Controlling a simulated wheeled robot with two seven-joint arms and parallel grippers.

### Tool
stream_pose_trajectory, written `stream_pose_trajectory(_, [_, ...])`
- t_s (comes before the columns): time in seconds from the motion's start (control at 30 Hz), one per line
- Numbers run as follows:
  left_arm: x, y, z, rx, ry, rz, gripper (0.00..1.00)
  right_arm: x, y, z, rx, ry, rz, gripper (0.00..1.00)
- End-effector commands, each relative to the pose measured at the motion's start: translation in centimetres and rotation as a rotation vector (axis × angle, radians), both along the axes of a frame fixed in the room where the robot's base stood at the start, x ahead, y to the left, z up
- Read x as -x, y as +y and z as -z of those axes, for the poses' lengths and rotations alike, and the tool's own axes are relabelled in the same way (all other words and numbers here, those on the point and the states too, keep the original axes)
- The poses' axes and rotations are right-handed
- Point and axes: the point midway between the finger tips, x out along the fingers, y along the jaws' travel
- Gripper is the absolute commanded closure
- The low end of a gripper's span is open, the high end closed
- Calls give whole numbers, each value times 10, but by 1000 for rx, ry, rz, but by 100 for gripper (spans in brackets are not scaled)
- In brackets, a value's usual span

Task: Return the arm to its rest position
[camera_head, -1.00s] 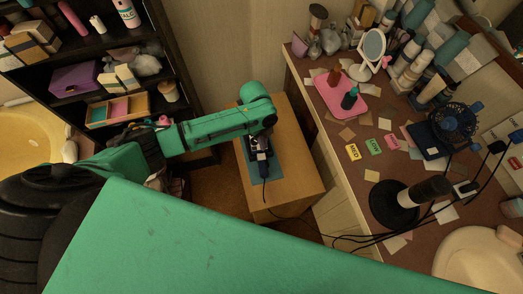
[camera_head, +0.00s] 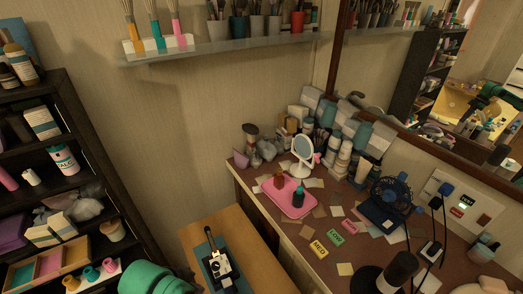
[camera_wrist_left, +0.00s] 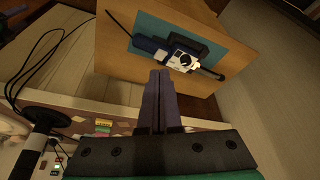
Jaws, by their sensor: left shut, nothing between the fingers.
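My left gripper (camera_wrist_left: 160,76) shows in the left wrist view with its two dark fingers together and nothing between them. It is apart from the dark and white handheld device (camera_wrist_left: 178,58), which lies beyond the fingertips on a teal mat (camera_wrist_left: 150,22). In the head view the device (camera_head: 219,266) lies on the mat on a small wooden table (camera_head: 250,240). A green part of my left arm (camera_head: 152,279) shows at the bottom edge there; its gripper is not visible in that view. My right gripper is in neither view.
The vanity counter (camera_head: 310,262) on the right holds a pink tray (camera_head: 290,200), a round mirror (camera_head: 303,155), a blue fan (camera_head: 390,195) and cables. A dark shelf unit (camera_head: 100,140) stands on the left. A glass shelf (camera_head: 225,45) crosses the wall above.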

Motion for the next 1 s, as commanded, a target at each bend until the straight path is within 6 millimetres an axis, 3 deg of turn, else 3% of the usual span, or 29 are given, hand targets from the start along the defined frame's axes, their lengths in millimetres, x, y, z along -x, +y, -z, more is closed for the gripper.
stream_pose_trajectory(0.1, [20, 35, -6, -22, 21, -196, 100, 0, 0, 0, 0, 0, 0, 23])
stream_pose_trajectory(0.23, [40, 67, -9, -55, 36, -371, 100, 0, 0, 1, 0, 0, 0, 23])
stream_pose_trajectory(0.47, [28, 62, 67, -60, 67, -350, 100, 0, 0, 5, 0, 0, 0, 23])
stream_pose_trajectory(0.67, [34, 61, 144, -67, 101, -341, 100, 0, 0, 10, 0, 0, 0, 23])
stream_pose_trajectory(0.77, [45, 62, 193, -73, 122, -335, 100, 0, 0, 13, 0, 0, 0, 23])
stream_pose_trajectory(0.87, [71, 65, 253, -82, 151, -329, 100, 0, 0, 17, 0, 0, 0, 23])
stream_pose_trajectory(1.0, [135, 75, 337, -97, 197, -316, 100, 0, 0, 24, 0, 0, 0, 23])
